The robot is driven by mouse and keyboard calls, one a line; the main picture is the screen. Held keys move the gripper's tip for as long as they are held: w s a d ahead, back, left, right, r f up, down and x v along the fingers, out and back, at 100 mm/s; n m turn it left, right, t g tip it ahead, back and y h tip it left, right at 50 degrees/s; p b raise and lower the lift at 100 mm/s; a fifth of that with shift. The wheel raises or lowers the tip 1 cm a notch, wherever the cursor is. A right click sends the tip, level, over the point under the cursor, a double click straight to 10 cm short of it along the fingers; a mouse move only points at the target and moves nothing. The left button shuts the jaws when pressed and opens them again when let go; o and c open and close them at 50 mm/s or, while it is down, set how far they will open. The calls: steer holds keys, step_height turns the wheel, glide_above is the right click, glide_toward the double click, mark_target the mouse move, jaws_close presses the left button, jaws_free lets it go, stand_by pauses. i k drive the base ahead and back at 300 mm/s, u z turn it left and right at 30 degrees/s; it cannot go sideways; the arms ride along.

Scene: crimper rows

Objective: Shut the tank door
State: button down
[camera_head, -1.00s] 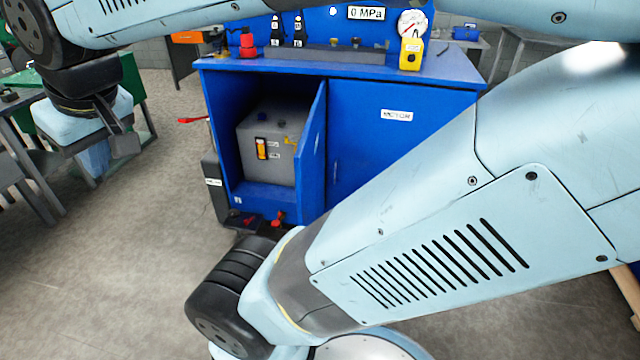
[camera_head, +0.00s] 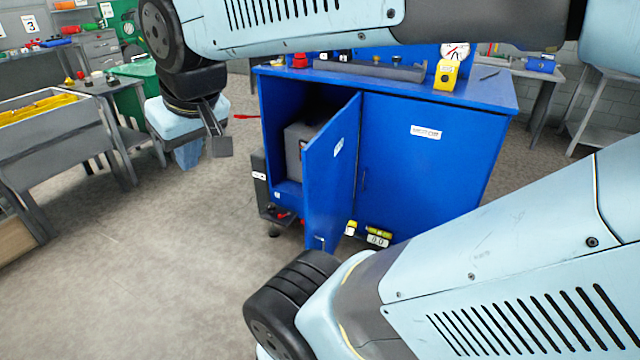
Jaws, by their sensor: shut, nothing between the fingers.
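The tank door (camera_head: 328,185) is the blue left door of the blue cabinet. It stands ajar, hinged near the middle of the cabinet front, with its free edge swung out towards me. Behind it the grey tank (camera_head: 296,150) shows only in part, the rest hidden by the door. My gripper (camera_head: 219,146) is at the left, in the air to the left of the cabinet. Its fingers look shut and empty, clear of the door.
The right cabinet door (camera_head: 425,165), labelled MOTOR, is shut. A yellow gauge block (camera_head: 447,75) stands on the cabinet top. A grey bench (camera_head: 70,140) is at the left. Floor (camera_head: 190,250) is free before the cabinet. My arm covers the lower right.

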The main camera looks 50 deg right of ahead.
mark_target(329, 159)
steer(key=u, duration=1.15)
steer(key=i, duration=0.1)
steer(key=z, duration=2.65)
steer(key=k, duration=0.85)
steer(key=z, duration=0.25)
steer(key=i, duration=0.8)
steer(key=u, duration=0.2)
